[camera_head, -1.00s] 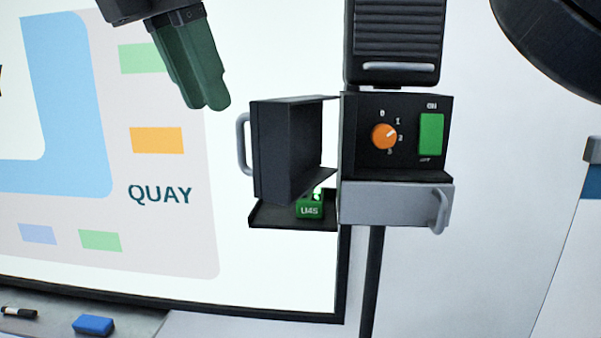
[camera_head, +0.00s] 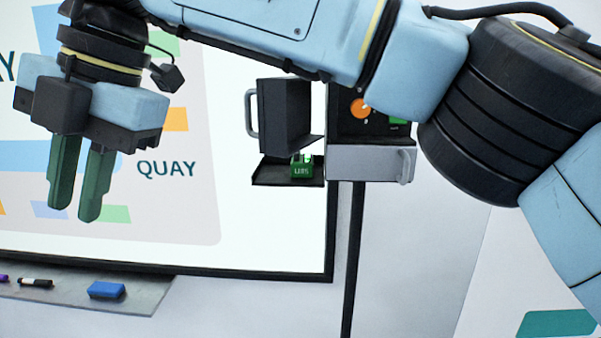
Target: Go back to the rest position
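My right gripper (camera_head: 75,212) hangs at the left of the head view, with its two green fingers pointing down. A gap shows between them and nothing is held. My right arm crosses the top of the view from the right. My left gripper is not in view.
A black control box with an orange knob (camera_head: 360,108) is partly hidden by my arm. A grey drawer (camera_head: 370,163) sits below it. A black door (camera_head: 285,115) stands open above a shelf holding a green labelled block (camera_head: 302,168). A blue eraser (camera_head: 106,290) lies on the whiteboard ledge (camera_head: 145,297).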

